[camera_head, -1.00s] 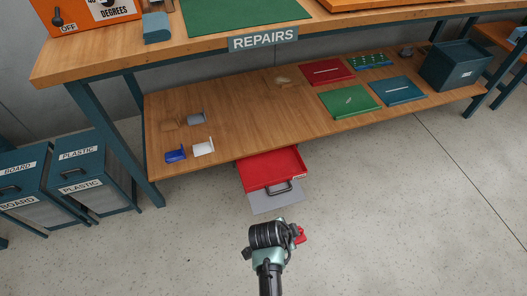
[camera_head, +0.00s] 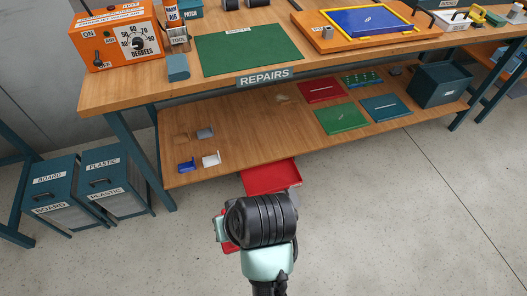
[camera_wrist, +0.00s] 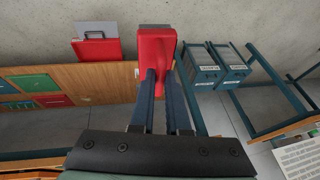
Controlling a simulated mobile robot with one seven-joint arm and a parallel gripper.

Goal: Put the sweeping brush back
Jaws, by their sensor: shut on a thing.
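The sweeping brush (camera_wrist: 155,48) is a red piece with a grey edge at its far end, seen in the wrist view. My gripper (camera_wrist: 160,78) is shut on it, with both dark fingers against its narrow part. In the head view my gripper (camera_head: 232,222) is mostly hidden behind my wrist, and only a bit of red (camera_head: 230,243) shows at its left side. My gripper is above the floor, in front of the lower shelf. The fingertips themselves are partly covered by the red piece.
Blue, white, grey and brown small pieces lie on the shelf's left. The upper bench (camera_head: 210,80) overhangs behind. Bins (camera_head: 115,180) stand left. Floor at right is clear.

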